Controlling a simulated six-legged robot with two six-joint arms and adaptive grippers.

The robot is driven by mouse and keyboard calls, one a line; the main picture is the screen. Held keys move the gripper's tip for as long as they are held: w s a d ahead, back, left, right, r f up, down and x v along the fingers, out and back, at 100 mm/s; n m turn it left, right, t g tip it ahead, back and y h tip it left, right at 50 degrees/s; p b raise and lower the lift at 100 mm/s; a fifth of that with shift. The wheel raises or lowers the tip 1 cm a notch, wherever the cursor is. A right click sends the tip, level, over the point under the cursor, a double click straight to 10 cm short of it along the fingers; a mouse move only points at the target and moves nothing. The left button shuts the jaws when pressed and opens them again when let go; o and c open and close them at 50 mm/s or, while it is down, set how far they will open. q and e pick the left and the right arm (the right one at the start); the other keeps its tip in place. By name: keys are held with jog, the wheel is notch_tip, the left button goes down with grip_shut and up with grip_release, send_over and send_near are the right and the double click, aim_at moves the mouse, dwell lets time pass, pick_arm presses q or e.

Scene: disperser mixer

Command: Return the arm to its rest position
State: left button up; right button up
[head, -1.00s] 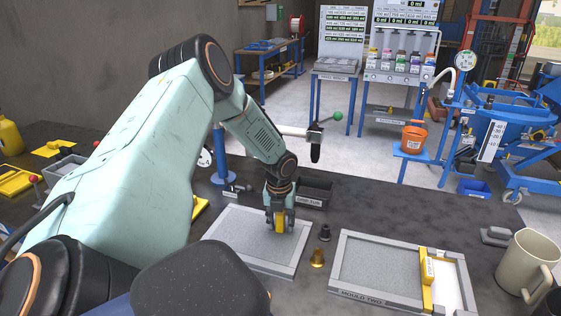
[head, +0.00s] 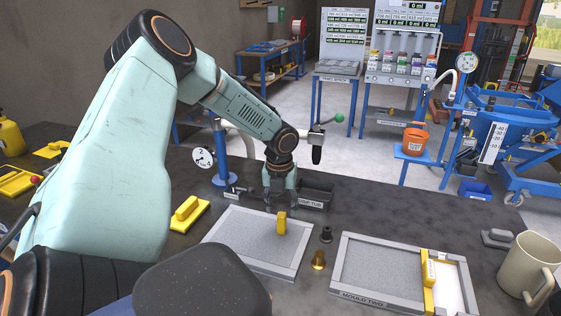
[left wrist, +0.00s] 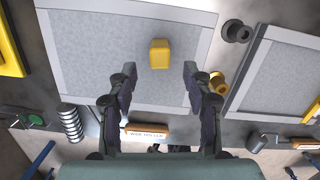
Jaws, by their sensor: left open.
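My left arm comes in from the left in the head view, and its gripper (head: 280,205) hangs over the far edge of the left mould (head: 222,254). A small yellow block (head: 281,224) stands upright on the mould's grey fill, below and in front of the fingers. In the left wrist view my left gripper (left wrist: 160,80) is open and empty, its fingers apart. The yellow block (left wrist: 159,53) lies beyond the fingertips, clear of them. My right gripper is in neither view.
Mould two (head: 380,298) with a yellow bar (head: 429,280) is to the right. A brass piece (head: 318,261) and a dark piece (head: 326,235) stand between the moulds.

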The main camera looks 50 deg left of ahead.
pick_arm(q)
jog(key=shift+s+d+r, duration=0.1)
jog(key=shift+s+r, duration=0.05)
jog(key=shift+r, duration=1)
jog(key=shift+s+d+r, duration=0.1)
jog(key=shift+r, duration=1.05)
